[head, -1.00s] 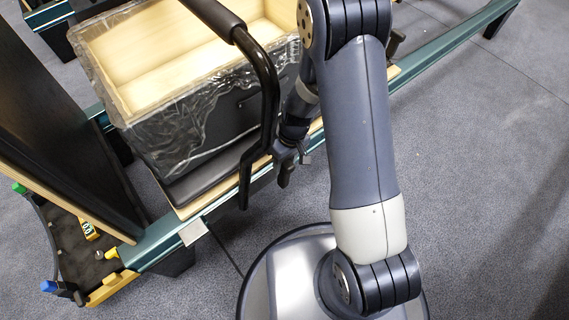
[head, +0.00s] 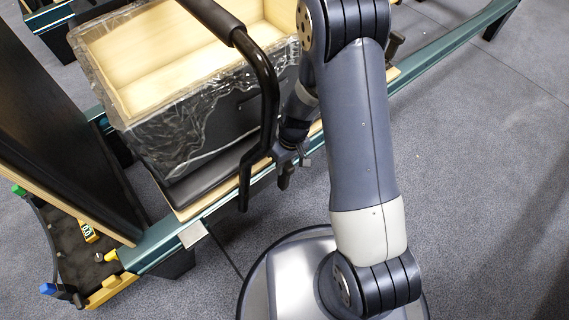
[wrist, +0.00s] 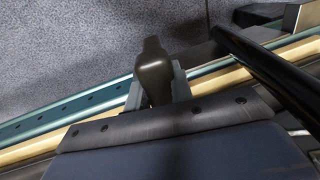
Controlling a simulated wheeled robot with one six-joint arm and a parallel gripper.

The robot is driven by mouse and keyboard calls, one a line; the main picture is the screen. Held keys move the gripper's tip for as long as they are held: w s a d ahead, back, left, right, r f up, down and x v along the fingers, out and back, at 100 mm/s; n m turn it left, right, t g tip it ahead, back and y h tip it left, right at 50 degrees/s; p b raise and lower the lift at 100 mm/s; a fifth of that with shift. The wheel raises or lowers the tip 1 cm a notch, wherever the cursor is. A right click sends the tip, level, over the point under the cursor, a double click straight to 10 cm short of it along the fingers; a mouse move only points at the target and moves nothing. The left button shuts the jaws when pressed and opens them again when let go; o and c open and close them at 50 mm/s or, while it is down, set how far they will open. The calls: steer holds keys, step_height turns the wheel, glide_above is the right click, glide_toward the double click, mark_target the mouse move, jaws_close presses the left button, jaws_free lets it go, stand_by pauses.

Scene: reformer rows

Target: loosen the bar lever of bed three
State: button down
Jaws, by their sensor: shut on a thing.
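The bar lever shows in the wrist view as a rounded black knob (wrist: 154,72) between the two grey fingers of my gripper (wrist: 156,90). My gripper is shut on it. In the head view my gripper (head: 288,158) is low beside the rail, just right of the bent black bar (head: 270,90), and the lever's dark end (head: 285,178) sticks out below the fingers. Part of the lever is hidden by the fingers. The black bar also crosses the right of the wrist view (wrist: 268,75), apart from my gripper.
A wooden box (head: 185,125) in clear wrap sits on the bed left of my gripper. A teal rail (head: 445,52) runs along the bed's near side. Open carpet (head: 480,180) lies at right.

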steer(key=w+d+f+g+y+b, duration=0.4)
steer(key=w+d+f+y+b, duration=0.1)
steer(key=d+f+y+b, duration=0.1)
steer(key=shift+w+d+f+b, duration=0.25)
steer(key=shift+d+f+b, duration=0.3)
steer(key=shift+d+b, duration=0.65)
steer(key=shift+s+a+f, duration=0.1)
stand_by(0.4)
steer(key=c, duration=1.3)
jaws_free()
steer(key=shift+o, duration=0.2)
